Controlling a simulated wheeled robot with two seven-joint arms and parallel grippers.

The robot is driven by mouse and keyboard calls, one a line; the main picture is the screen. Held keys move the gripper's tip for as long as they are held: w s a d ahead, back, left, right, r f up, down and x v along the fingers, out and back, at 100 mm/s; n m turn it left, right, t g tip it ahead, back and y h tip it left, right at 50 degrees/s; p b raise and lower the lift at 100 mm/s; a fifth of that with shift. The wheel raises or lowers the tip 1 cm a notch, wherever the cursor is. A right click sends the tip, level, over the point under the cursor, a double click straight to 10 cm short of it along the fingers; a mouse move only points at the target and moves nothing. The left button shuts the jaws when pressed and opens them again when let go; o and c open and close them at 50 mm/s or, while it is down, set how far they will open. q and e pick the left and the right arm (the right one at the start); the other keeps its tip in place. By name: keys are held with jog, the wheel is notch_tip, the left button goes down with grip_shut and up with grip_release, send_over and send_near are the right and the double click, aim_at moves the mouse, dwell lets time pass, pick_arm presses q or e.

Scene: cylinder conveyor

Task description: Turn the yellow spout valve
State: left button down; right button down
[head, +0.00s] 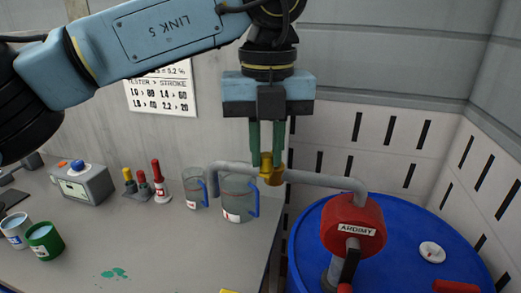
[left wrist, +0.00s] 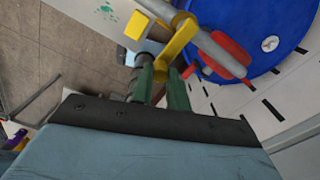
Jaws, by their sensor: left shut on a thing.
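The yellow spout valve (head: 270,172) sits on a grey pipe (head: 315,178) that runs left from a red pump (head: 352,228) labelled ARDIMY. My left gripper (head: 266,160) comes down from above with its green fingers shut on the valve's top. The pipe's left end bends down over the bench near the clear jugs. My right gripper is not in view.
A blue drum (head: 305,250) stands under the pump. Clear jugs with blue handles (head: 240,200) stand on the grey bench (head: 150,250), with a tester box (head: 82,184), small coloured bottles (head: 160,180) and a green cup (head: 45,240) to the left. A slotted white wall (head: 400,140) is behind.

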aim_at(269, 156)
pick_arm(q)
jog(key=shift+d+n, duration=0.15)
jog(key=shift+n, duration=0.25)
jog(key=c, duration=1.3)
grip_release()
jog(key=shift+c, duration=0.2)
jog(key=shift+r, duration=0.15)
notch_tip(269, 156, up, 13)
jog(key=p, duration=0.1)
jog(key=shift+p, duration=0.35)
jog(key=shift+s, duration=0.1)
